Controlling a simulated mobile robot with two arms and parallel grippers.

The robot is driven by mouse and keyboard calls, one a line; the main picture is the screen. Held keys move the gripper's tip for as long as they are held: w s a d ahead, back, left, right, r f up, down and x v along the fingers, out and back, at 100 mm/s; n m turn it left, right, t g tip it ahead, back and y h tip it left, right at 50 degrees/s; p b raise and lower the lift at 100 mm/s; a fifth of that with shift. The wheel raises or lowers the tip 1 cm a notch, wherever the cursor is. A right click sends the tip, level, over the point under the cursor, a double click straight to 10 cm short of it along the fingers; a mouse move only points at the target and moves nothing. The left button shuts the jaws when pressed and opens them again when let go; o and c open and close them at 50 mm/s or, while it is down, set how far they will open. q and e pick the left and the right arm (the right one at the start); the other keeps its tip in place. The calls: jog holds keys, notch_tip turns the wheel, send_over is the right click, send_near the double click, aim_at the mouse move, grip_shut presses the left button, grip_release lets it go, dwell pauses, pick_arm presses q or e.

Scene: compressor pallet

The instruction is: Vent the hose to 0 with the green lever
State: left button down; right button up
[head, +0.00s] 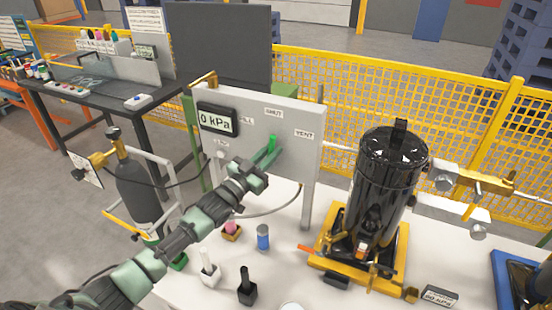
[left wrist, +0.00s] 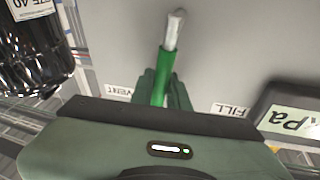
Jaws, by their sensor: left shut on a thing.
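The green lever (head: 272,144) is on a grey upright panel (head: 290,160) with FILL, SHUT and VENT labels. My left gripper (head: 262,164) is shut on the lever in front of the panel. In the left wrist view the green lever (left wrist: 163,78) comes out from between the fingers, with a bare metal end beyond. The gauge (head: 217,119) on the panel reads 0 kPa. The VENT label (head: 304,134) is right of the lever. A dark hose (head: 180,184) runs from the gas bottle side toward the panel. My right gripper is not in view.
A black compressor (head: 385,185) stands on a yellow base (head: 325,258) right of the panel. Small items, including a blue cylinder (head: 263,238), stand on the white table in front. A dark gas bottle (head: 138,190) is at left. A yellow mesh fence (head: 440,110) runs behind.

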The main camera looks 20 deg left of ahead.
pick_arm(q)
jog(key=shift+a+n, duration=0.3)
jog(key=shift+n, duration=0.4)
jog(key=shift+a+n+y+b, duration=0.2)
jog(key=shift+n+y+b, duration=0.1)
jog(key=shift+n, duration=0.1)
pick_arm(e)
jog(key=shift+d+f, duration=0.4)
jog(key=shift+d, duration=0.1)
pick_arm(q)
jog(key=c, duration=1.4)
grip_release()
jog(key=shift+o, duration=0.2)
